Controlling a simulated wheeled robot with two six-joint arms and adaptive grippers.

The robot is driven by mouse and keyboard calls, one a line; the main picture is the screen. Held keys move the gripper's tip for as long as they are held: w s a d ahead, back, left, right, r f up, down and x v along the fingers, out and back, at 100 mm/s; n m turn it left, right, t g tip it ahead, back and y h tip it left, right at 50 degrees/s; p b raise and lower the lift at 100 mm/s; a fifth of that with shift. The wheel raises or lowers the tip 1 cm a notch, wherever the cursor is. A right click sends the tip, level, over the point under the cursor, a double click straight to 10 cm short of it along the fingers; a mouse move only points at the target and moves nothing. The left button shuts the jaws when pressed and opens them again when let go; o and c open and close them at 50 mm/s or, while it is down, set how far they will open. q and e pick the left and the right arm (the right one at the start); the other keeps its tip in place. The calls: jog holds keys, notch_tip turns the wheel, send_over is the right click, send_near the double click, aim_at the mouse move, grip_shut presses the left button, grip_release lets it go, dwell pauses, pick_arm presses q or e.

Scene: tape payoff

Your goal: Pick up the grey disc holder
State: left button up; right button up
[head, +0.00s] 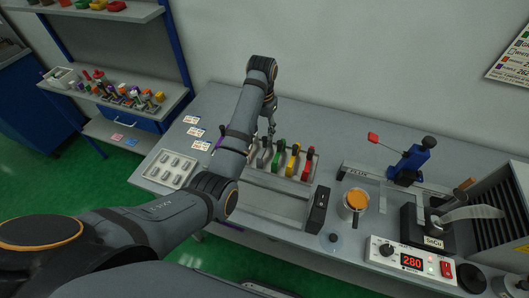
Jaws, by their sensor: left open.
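A rack (283,183) on the grey bench holds a row of upright discs: a grey one at the left end, then green, yellow and red ones. The grey disc holder (264,155) appears to be that leftmost one, partly hidden by my left arm and gripper. My left gripper (270,134) is open and points down, just above and behind the grey disc. It is small in the picture, and I cannot tell whether it touches the disc. My right gripper is not in view.
A white tray (170,168) lies left of my arm. To the right are a black block (318,211), a cup with orange contents (355,202), a blue clamp device (412,162) and a soldering station (410,262) reading 280. The bench behind the rack is mostly clear.

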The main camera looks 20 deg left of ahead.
aim_at(264, 138)
pick_arm(q)
jog(key=f, duration=0.1)
jog(key=f+b, duration=0.1)
jog(key=shift+w+f, duration=0.2)
jog(key=shift+f, duration=0.15)
jog(key=shift+w+d+f, duration=0.1)
jog(key=shift+w+f, duration=0.1)
jog(key=shift+f, duration=0.05)
jog(key=shift+r, duration=0.15)
jog(key=shift+f+b, duration=0.2)
jog(key=shift+b, duration=0.1)
jog(key=f+b, duration=0.3)
jog(key=shift+d+f+b, duration=0.2)
jog(key=shift+b, duration=0.2)
jog(key=shift+f+p, duration=0.35)
jog(key=shift+f, duration=0.1)
jog(key=shift+w+f, duration=0.15)
jog(key=shift+f, duration=0.05)
jog(key=shift+r, duration=0.1)
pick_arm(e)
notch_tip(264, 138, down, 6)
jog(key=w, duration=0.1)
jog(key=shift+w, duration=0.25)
